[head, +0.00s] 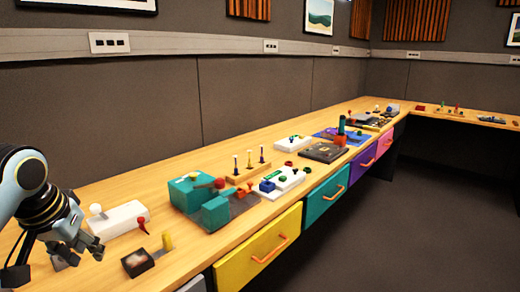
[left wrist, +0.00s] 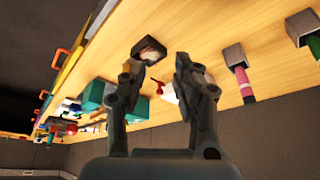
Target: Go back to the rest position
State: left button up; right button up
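My left gripper (head: 78,258) is at the lower left of the head view, over the near end of the wooden bench. In the left wrist view its two fingers (left wrist: 158,68) stand apart with nothing held between them. A white panel (head: 125,219) with a white ball (head: 97,209) and a red lever (head: 143,226) lies just beyond the gripper. In the left wrist view, part of the panel (left wrist: 170,93) and the red lever (left wrist: 155,86) show behind the fingers, partly hidden. My right gripper is not in view.
A dark box (head: 138,263) with a yellow piece (head: 167,241) stands right of the gripper near the bench edge. Teal blocks (head: 195,190) and more panels sit farther along the bench (head: 165,185). Coloured drawers, including a yellow one (head: 258,250), line its front.

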pick_arm(q)
jog(key=s+d+f+m+g, duration=0.1)
jog(key=s+d+f, duration=0.15)
jog(key=s, duration=1.05)
jog(key=s+d+f+m, duration=0.1)
jog(key=s+d, duration=0.2)
jog(key=s, duration=0.9)
jog(key=s+a+f+g+b, duration=0.1)
jog(key=s+a+f+b, duration=0.1)
jog(key=f, duration=1.4)
jog(key=s+a+f+b, duration=0.1)
jog(key=s+f+b, duration=0.1)
jog(key=f, duration=1.4)
jog(key=s+f+n+g+b, duration=0.1)
jog(key=s+f+b, duration=0.1)
jog(key=s+f, duration=1.4)
jog(key=shift+s+a, duration=0.3)
jog(key=shift+a, duration=0.15)
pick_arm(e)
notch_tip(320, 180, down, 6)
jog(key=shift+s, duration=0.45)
pick_arm(q)
jog(key=shift+g, duration=0.3)
